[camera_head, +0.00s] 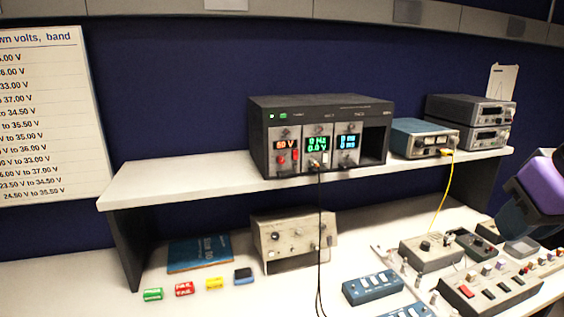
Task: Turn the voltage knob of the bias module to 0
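A black instrument frame (350,104) stands on the white shelf and holds three narrow modules side by side, with an empty bay at its right. The left module (285,161) has an orange display that seems to end in V, with small knobs and a red part below. The middle module (317,130) has a green two-line display, its lower line like 0.0 V. The right module (347,127) has a blue display. Which one is the bias module, and its knob's pointer, are too small to tell. A purple and dark part of my arm shows at the right edge; no gripper fingers are visible.
A black cable (320,225) hangs from the middle module over the edge of the shelf (200,188). Teal (412,125) and grey instruments (470,107) stand at right. Below are a beige box (290,262), blue book (200,250), small coloured blocks and several control boxes.

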